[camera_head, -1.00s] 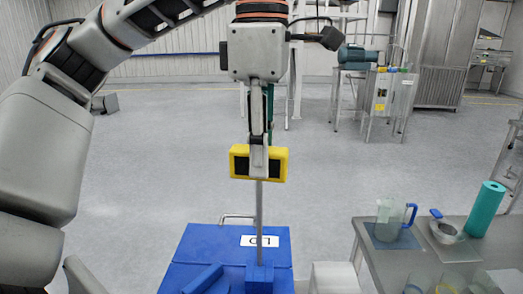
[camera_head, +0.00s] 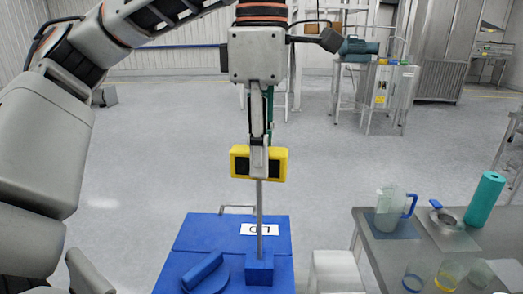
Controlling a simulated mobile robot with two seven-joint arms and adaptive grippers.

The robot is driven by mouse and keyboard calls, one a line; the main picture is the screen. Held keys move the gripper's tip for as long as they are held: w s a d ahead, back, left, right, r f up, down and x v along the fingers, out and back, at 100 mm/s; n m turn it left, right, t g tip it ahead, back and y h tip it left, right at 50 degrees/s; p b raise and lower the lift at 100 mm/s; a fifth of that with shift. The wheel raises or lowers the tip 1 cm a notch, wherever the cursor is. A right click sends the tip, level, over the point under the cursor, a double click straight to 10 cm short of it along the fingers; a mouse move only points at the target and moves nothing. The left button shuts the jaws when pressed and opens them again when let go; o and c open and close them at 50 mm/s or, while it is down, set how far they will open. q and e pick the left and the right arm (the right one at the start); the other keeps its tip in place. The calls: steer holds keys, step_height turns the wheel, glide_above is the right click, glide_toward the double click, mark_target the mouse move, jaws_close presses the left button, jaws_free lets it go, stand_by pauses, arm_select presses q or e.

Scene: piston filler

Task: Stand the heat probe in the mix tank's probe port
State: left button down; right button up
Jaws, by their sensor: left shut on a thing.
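The heat probe has a yellow block body with black faces (camera_head: 240,166) and a thin grey rod pointing down. My left gripper (camera_head: 258,160) is shut on its yellow body and holds it upright. The blue mix tank lid (camera_head: 195,240) is below, with a white label and a raised square blue block, the probe port (camera_head: 259,272). The rod's lower end meets the top of this block in the picture. I cannot tell whether the tip is inside the port, touching it or just above. My right gripper is not in view.
A blue handle (camera_head: 202,271) rises from the lid left of the port. A white block (camera_head: 335,270) stands between lid and table.

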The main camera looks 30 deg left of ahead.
arm_select(q)
steer(key=shift+f+b, duration=0.65)
steer(key=shift+f, duration=0.7)
step_height(320, 180, down, 5)
steer(key=shift+f+b, duration=0.15)
steer(key=shift+b, duration=1.05)
